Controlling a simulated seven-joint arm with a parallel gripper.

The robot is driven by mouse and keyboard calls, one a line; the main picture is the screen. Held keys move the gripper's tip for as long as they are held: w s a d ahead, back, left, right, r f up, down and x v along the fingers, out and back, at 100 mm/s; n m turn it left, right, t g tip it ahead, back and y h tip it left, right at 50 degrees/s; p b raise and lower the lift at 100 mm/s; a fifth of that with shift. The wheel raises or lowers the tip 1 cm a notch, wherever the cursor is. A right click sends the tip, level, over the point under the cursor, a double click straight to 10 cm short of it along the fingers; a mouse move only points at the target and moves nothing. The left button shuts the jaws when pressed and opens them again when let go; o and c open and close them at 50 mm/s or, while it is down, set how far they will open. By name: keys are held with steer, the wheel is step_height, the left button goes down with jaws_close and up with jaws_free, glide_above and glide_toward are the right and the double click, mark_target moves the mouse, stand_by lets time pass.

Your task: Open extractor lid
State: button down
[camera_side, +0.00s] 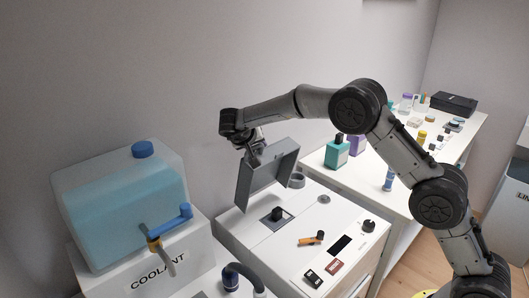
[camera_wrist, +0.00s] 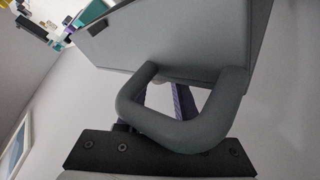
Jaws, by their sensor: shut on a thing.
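The extractor lid (camera_side: 262,178) is a grey open box shape. It is tilted steeply above the white machine top (camera_side: 255,235). In the wrist view the lid (camera_wrist: 180,45) fills the top, with its thick grey loop handle (camera_wrist: 190,135) towards me. My gripper (camera_side: 257,150) is at the lid's upper part in the side view. In the wrist view my gripper (camera_wrist: 162,100) has purple fingers, partly hidden behind the handle, and is shut on it. A dark round part in a square recess (camera_side: 277,215) shows uncovered below the lid. I cannot tell whether the lid touches the machine.
A blue coolant tank (camera_side: 120,210) with a blue-handled tap (camera_side: 172,222) stands at the left. An orange-handled lever (camera_side: 312,238), a dark knob (camera_side: 368,226) and switches (camera_side: 325,272) are on the machine top. A teal bottle (camera_side: 337,153) stands on the table behind.

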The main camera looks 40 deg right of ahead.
steer(key=shift+w+a+f+n+g, duration=0.1)
steer(key=shift+w+f+n+g, duration=0.15)
steer(key=shift+w+g, duration=0.4)
steer(key=shift+w+a+f+n+g, duration=0.1)
steer(key=shift+w+a+n+g, duration=0.1)
steer(key=shift+w, duration=0.7)
steer(key=shift+w+a+f+n+g, duration=0.1)
steer(key=shift+w+f+n+g, duration=0.15)
steer(key=shift+w+g, duration=0.4)
steer(key=shift+w, duration=0.3)
steer(key=c, duration=0.6)
jaws_free()
steer(key=shift+d, duration=0.1)
steer(key=shift+o, duration=0.3)
steer(key=shift+d+r, duration=0.1)
steer(key=shift+r, duration=0.05)
steer(key=shift+r, duration=0.1)
steer(key=shift+r, duration=0.15)
